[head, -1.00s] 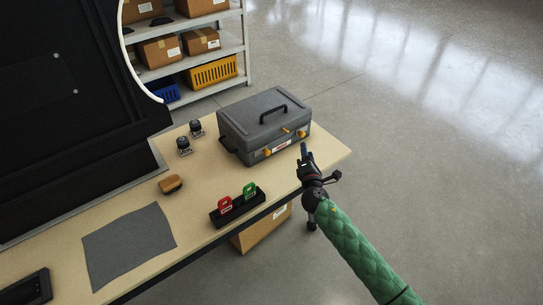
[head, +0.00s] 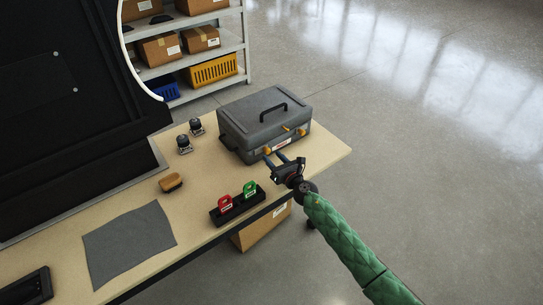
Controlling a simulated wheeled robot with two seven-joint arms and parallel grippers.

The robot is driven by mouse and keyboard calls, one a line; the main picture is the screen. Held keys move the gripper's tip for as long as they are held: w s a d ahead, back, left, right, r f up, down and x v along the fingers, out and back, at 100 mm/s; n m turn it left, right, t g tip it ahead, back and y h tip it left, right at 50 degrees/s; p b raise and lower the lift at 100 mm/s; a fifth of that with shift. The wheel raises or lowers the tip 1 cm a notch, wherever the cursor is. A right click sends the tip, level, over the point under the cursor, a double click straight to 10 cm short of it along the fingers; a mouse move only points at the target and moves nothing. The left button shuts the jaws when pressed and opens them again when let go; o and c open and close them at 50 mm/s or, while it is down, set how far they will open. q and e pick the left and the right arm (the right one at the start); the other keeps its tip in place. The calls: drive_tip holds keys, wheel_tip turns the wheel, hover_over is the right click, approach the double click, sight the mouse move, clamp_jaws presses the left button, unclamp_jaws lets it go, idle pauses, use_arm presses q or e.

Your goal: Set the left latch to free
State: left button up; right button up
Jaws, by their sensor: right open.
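A grey case (head: 250,112) with a black top handle stands shut near the back right of the table. Its front carries a yellow left latch (head: 267,150), a yellow right latch (head: 302,132) and a small yellow piece between them. The exact setting of the left latch is too small to tell. My right gripper (head: 275,158) is open, with its two fingers pointing at the case front just below and beside the left latch. I cannot tell whether they touch it. My left gripper is not in view.
A black holder with a red tag (head: 225,203) and a green tag (head: 249,188) stands at the table's front edge. A brush (head: 171,182), a grey cloth (head: 129,240) and two small dark knobs (head: 184,144) lie left of the case. Shelves (head: 190,90) stand behind.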

sight(257, 151)
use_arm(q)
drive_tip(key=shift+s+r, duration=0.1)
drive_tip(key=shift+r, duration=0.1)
use_arm(e)
drive_tip(key=shift+x, duration=1.05)
